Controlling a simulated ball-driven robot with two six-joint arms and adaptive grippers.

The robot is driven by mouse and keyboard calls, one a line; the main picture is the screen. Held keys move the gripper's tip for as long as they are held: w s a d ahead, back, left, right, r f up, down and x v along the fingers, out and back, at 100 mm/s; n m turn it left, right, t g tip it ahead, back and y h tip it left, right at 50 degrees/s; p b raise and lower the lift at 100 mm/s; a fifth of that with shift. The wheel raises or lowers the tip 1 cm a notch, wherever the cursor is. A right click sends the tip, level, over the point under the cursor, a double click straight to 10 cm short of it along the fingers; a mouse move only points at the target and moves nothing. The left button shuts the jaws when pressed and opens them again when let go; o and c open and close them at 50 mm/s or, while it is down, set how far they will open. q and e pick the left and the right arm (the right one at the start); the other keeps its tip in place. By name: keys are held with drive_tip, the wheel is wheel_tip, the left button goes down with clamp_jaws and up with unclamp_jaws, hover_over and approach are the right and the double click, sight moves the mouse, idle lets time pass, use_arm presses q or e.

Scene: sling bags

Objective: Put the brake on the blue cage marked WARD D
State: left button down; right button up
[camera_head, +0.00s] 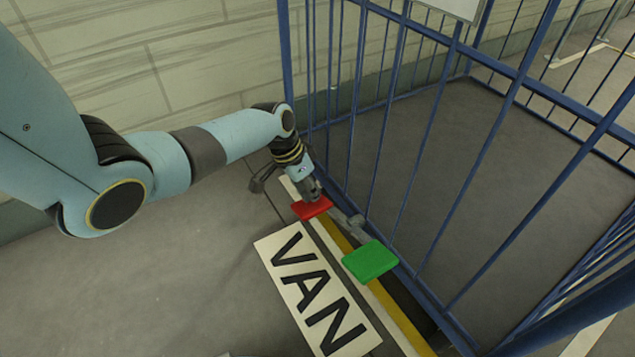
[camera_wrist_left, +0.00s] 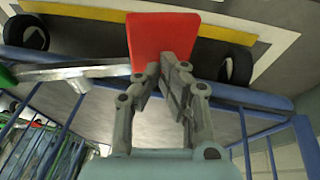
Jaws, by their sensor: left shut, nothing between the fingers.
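The blue cage (camera_head: 429,156) stands at the right of the head view, with blue bars and a grey floor. A red pedal (camera_head: 312,208) and a green pedal (camera_head: 370,261) stick out low on its near side, joined by a grey bar (camera_head: 350,226). My left gripper (camera_head: 314,194) is shut and empty, its fingertips at the red pedal. In the left wrist view the red pedal (camera_wrist_left: 160,38) lies right at the fingertips; I cannot tell whether they press on it. The cage's sign is cut off at the top, its text unreadable. My right gripper is out of view.
A white floor plate marked VAN (camera_head: 317,291) lies in front of the pedals, beside a yellow line (camera_head: 399,314). A pale block wall (camera_head: 160,66) runs behind. The grey floor at lower left is clear.

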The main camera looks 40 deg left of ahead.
use_arm(q)
drive_tip(key=shift+f, duration=0.5)
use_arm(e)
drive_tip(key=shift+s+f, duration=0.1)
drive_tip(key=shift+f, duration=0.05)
use_arm(q)
drive_tip(key=shift+r, duration=0.1)
